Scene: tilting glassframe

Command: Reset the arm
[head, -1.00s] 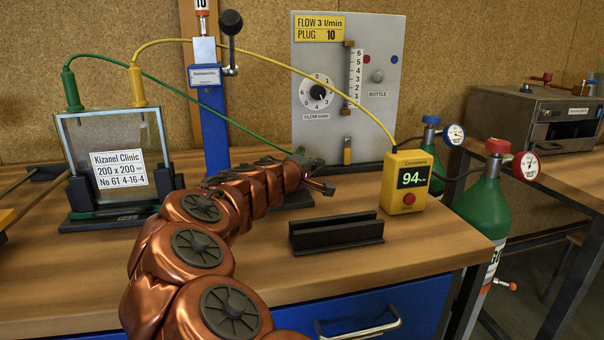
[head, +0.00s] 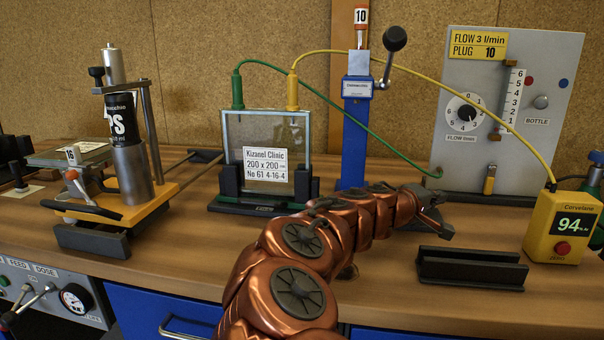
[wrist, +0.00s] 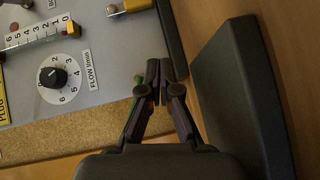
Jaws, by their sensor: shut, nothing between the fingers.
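My copper arm reaches over the wooden bench in the head view. My gripper (head: 438,212) is at its end, dark and small there, in front of the grey flow panel (head: 512,100). In the wrist view my gripper (wrist: 160,80) has its two fingers together with nothing between them. The flow panel's dial (wrist: 59,72) shows there at left, and a dark block (wrist: 240,100) lies close on the right.
A glass frame (head: 215,165) labelled Kizanel Clinic stands in a black holder left of my gripper. A blue post (head: 354,140) stands behind my arm. A black slotted holder (head: 470,270) is in front right, near a yellow meter (head: 545,245). Green and yellow cables arch overhead.

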